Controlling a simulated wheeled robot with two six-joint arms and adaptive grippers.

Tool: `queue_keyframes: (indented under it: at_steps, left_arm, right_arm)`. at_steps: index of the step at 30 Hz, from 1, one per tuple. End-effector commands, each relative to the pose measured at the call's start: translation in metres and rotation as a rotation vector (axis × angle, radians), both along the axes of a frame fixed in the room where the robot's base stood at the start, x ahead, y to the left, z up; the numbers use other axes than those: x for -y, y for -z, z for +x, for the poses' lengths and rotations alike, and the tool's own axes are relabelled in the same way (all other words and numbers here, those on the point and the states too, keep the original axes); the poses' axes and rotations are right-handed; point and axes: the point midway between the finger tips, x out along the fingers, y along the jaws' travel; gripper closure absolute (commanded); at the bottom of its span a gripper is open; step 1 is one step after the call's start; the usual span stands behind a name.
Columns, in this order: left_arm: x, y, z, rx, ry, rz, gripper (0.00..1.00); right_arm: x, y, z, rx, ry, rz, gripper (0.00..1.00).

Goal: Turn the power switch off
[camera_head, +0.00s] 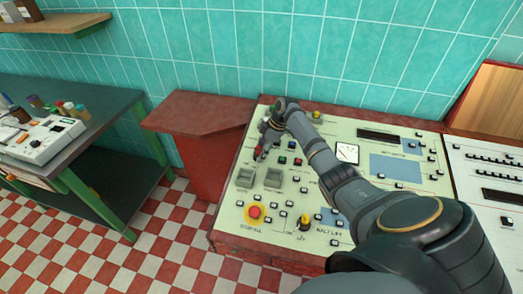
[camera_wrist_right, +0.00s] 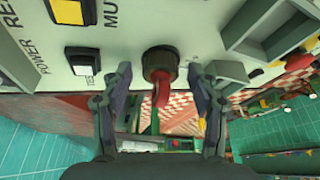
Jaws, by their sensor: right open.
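In the right wrist view, a red-handled rotary switch (camera_wrist_right: 161,88) with a dark round collar sticks out from the pale panel. Its red handle points down in that picture. The word POWER is printed on the panel to its left. My right gripper (camera_wrist_right: 160,98) is open, with one finger on each side of the switch and a visible gap on both sides. In the head view my right gripper (camera_head: 266,140) is over the upper left part of the cream control panel (camera_head: 228,217), and the arm partly hides the panel. My left gripper is not in view.
A red emergency button (camera_head: 255,211) and a yellow-marked knob (camera_head: 304,221) sit near the panel's front. A red-brown ledge (camera_head: 195,110) and a green table (camera_head: 88,92) stand left.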

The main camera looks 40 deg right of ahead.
Motion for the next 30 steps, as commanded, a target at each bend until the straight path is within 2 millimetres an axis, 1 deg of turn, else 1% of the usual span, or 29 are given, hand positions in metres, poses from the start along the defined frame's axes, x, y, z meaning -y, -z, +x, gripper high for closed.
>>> queue_keyframes:
  at_steps: [4, 7, 15, 19, 21, 24, 30]
  left_arm:
    - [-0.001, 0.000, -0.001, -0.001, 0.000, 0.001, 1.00]
    - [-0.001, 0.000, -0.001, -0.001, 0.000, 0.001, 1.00]
    - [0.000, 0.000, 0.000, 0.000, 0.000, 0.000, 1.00]
    - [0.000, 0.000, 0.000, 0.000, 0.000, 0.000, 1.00]
    - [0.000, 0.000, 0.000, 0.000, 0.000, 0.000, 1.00]
    - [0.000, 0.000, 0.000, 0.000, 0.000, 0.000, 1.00]
    - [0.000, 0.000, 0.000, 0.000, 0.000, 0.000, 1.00]
  right_arm:
    - [0.001, -0.003, -0.001, 0.001, 0.000, 0.000, 0.40]
    - [0.007, -0.016, -0.003, 0.001, 0.001, -0.002, 0.40]
    - [0.028, -0.077, -0.017, 0.002, 0.002, -0.004, 0.40]
    - [0.035, -0.098, -0.021, 0.001, 0.001, -0.002, 0.40]
    - [0.037, -0.105, -0.023, 0.002, 0.001, -0.001, 0.40]
    - [0.039, -0.110, -0.025, -0.001, 0.000, -0.001, 0.40]
    - [0.039, -0.111, -0.025, 0.000, 0.000, 0.000, 0.40]
